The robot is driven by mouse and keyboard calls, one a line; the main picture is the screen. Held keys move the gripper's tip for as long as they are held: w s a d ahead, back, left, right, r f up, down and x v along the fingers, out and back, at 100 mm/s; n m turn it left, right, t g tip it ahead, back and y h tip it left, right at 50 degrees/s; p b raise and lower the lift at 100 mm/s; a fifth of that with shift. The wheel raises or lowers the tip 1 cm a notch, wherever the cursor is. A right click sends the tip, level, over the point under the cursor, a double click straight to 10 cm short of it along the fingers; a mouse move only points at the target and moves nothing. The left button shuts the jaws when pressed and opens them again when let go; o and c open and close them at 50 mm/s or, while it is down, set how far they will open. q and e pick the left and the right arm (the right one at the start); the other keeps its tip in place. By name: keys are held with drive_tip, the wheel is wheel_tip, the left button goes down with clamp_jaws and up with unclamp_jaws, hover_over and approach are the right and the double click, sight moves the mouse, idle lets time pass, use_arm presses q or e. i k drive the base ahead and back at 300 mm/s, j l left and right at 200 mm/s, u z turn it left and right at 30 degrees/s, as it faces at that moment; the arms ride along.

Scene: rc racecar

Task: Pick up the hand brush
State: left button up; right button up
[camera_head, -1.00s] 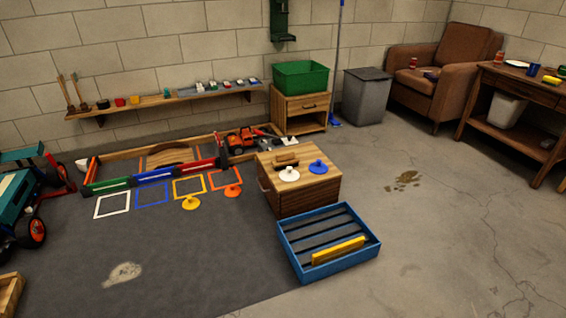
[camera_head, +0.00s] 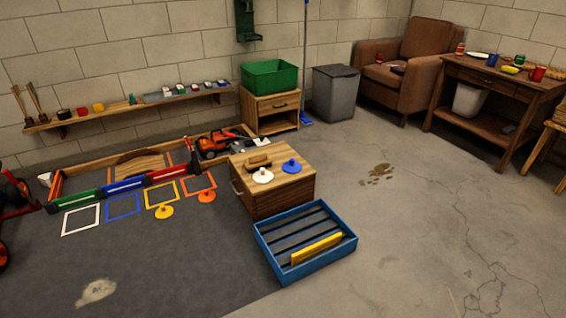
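A small brown object (camera_head: 258,162) with a dark underside lies on top of the wooden box (camera_head: 284,196); it may be the hand brush, but it is too small to tell. A white disc (camera_head: 263,176) and a blue disc (camera_head: 292,166) with knobs lie beside it. Two thin upright wooden-handled items (camera_head: 35,97) stand at the left end of the wall shelf; their kind is unclear. Neither of my grippers shows in the head view.
A blue slatted tray (camera_head: 345,252) with a yellow bar stands on the floor before the box. A dark mat (camera_head: 190,265) with coloured squares lies left. A green bin (camera_head: 268,76), grey bin (camera_head: 335,95), armchair (camera_head: 415,60) and table (camera_head: 490,75) line the back.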

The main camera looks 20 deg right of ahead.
sight(254, 164)
drive_tip(key=i+j+z, duration=0.2)
drive_tip(key=i+z, duration=0.15)
drive_tip(key=i+j+z, duration=0.4)
